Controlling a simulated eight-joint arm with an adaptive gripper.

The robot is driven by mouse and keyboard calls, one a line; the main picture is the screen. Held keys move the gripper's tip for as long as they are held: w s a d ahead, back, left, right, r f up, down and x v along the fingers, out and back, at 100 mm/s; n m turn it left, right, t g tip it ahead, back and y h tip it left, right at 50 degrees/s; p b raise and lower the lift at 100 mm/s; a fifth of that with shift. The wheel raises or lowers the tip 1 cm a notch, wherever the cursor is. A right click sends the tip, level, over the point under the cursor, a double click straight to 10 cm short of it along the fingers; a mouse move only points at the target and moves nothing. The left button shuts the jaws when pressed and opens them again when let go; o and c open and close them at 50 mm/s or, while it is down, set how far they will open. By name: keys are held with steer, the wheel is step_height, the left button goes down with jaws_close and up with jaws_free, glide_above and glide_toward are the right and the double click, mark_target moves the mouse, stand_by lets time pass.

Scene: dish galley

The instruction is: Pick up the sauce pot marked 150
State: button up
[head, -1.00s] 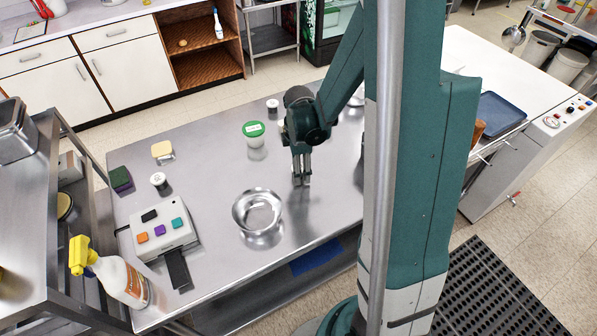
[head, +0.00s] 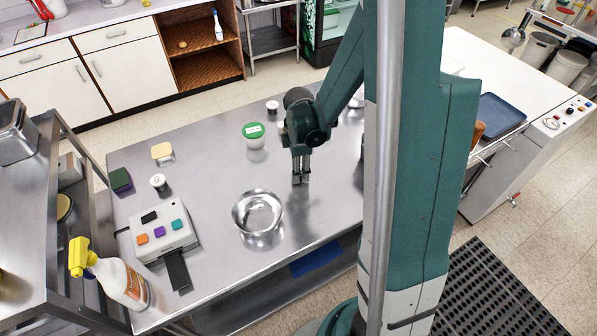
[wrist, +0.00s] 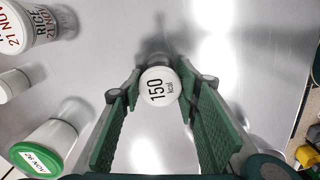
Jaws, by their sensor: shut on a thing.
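In the head view my gripper (head: 301,179) points down low over the steel table, right of the metal bowl. The pot is not clearly visible there, hidden by or lost against the fingers.
A green-lidded tub (head: 253,134) stands left of my gripper, and a metal bowl (head: 258,211) in front. Small pots (head: 158,182) (head: 272,107), a sponge (head: 120,180) and a device with coloured buttons (head: 160,230) are also on the table (head: 205,160). The wrist view shows a "RICE" container (wrist: 32,25).

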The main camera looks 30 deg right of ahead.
steer(key=shift+r, duration=0.15)
steer(key=shift+r+p, duration=0.5)
steer(key=shift+r, duration=4.35)
